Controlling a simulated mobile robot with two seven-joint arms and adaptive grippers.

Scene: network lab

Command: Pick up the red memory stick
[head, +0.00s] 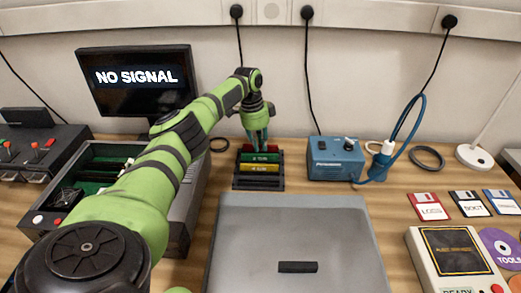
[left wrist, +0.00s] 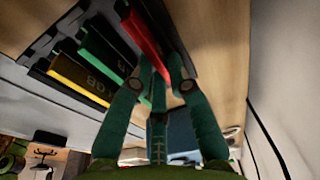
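The red memory stick (left wrist: 146,34) stands at the back end of a dark rack (left wrist: 42,47), beside a green stick (left wrist: 108,50) and a yellow stick (left wrist: 77,83). My left gripper (head: 257,138) points down over the back of the rack. In the left wrist view its fingertips (left wrist: 162,64) are apart, on either side of the red stick's near end. Contact cannot be made out.
A grey case (head: 295,225) lies in front of the rack. An open computer chassis (head: 185,208) stands left, below a monitor (head: 137,80). A blue power box (head: 335,160) stands close right of the rack. Floppy disks (head: 428,206) lie farther right.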

